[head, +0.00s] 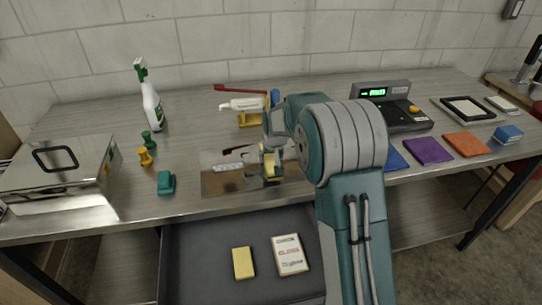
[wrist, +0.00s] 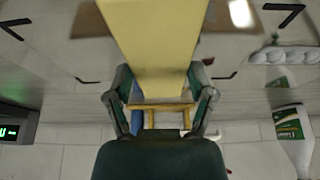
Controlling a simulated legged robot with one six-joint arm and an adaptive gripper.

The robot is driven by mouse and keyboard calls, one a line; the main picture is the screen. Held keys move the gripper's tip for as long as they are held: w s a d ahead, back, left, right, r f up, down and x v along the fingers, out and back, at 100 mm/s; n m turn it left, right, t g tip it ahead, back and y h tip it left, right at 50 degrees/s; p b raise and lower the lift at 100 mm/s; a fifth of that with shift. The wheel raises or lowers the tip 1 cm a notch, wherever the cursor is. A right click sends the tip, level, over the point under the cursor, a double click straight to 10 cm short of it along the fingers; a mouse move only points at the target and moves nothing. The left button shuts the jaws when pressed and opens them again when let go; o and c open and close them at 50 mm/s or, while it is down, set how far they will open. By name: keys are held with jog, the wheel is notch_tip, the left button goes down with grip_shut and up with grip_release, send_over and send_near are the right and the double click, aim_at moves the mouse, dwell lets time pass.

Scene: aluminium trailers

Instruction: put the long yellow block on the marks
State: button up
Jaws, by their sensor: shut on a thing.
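My gripper (head: 270,158) is shut on the long yellow block (wrist: 156,42), which fills the upper middle of the wrist view. In the head view only a small part of the block (head: 269,166) shows between the fingers, above the bench front. In the wrist view the fingers (wrist: 161,84) close on both sides of the block. Black corner marks (wrist: 289,16) lie on the bench around the block, with others at the upper left (wrist: 14,28) and below it (wrist: 226,76). Whether the block touches the bench is unclear. My arm hides part of the bench in the head view.
A brown board (head: 222,184) lies left of my gripper. Behind stands a yellow stand (head: 250,119) with a white bottle (head: 243,103). A spray bottle (head: 151,105), a metal box (head: 60,172) and a scale (head: 390,108) flank the area. An open drawer (head: 205,283) is below.

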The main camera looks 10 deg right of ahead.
jog(key=o, duration=0.8)
jog(key=shift+d+f, duration=0.1)
jog(key=shift+d, duration=0.4)
jog(key=shift+o, duration=0.2)
jog(key=shift+d, duration=0.2)
jog(key=shift+a, duration=0.3)
jog(key=shift+a+r, duration=0.15)
jog(key=shift+r, duration=0.2)
jog(key=s+r, duration=1.4)
jog(key=r, duration=0.3)
jog(key=s+t, duration=0.1)
jog(key=s, duration=2.4)
jog(key=shift+f, duration=0.15)
